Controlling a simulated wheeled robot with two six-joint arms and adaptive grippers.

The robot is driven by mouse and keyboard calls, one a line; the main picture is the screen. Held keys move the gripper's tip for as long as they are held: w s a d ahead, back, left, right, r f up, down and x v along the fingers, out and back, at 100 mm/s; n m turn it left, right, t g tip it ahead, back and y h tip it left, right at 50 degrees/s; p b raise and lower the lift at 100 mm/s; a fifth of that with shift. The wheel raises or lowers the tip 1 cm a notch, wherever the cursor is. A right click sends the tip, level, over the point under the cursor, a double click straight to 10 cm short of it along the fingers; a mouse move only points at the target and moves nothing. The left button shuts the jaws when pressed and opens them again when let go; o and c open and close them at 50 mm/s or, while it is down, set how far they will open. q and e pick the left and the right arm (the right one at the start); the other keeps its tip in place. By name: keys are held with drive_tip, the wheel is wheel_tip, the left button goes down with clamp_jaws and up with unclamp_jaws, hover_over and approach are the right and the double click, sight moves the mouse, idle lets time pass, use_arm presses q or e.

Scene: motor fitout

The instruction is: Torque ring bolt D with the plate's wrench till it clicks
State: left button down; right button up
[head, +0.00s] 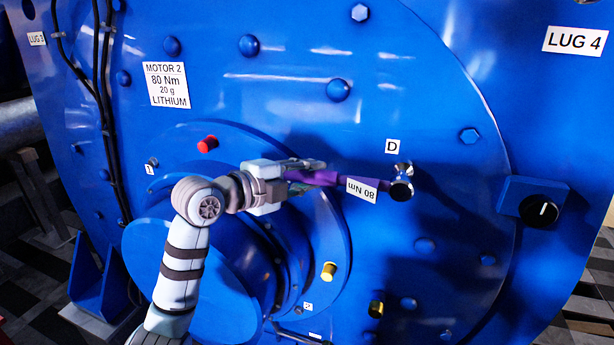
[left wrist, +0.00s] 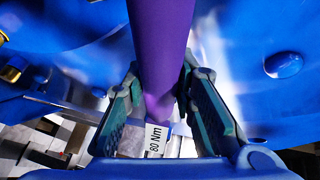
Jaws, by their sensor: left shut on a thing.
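The wrench (head: 340,181) has a purple handle, an "80 Nm" label and a chrome head (head: 401,189). My left gripper (head: 306,173) is shut on the handle's left end, and the handle points right from it, nearly level. The chrome head is at the ring position just below the label D (head: 393,146). Bolt D is mostly hidden behind the head, so I cannot tell how fully it is seated. In the left wrist view the purple handle (left wrist: 160,45) runs between the two fingers (left wrist: 162,85). My right gripper is not in view.
The plate (head: 168,84) reads "MOTOR 2, 80 Nm, 20 g, LITHIUM". A red plug (head: 208,144) and yellow plugs (head: 328,271) stick out of the blue motor. A black knob (head: 538,211) stands at the right. Black cables (head: 103,120) run down the left.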

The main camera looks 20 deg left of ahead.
use_arm(q)
drive_tip(key=shift+r+m+y+p, duration=0.5)
drive_tip(key=shift+r+p, duration=0.8)
drive_tip(key=shift+p, duration=0.8)
drive_tip(key=shift+r, duration=0.1)
drive_tip(key=shift+r+p, duration=0.1)
drive_tip(key=shift+p, duration=0.2)
drive_tip(key=shift+d+r+m+g+p, duration=0.15)
drive_tip(key=shift+r+m+p, duration=0.25)
drive_tip(key=shift+p, duration=0.55)
drive_tip(key=shift+d+r+m+g+p, duration=0.1)
drive_tip(key=shift+r+m+g+p, duration=0.1)
drive_tip(key=shift+r+p, duration=0.55)
drive_tip(key=shift+f, duration=0.15)
drive_tip(key=shift+y+p, duration=0.3)
drive_tip(key=s+p, duration=0.2)
drive_tip(key=s, duration=0.5)
drive_tip(key=shift+d, duration=0.1)
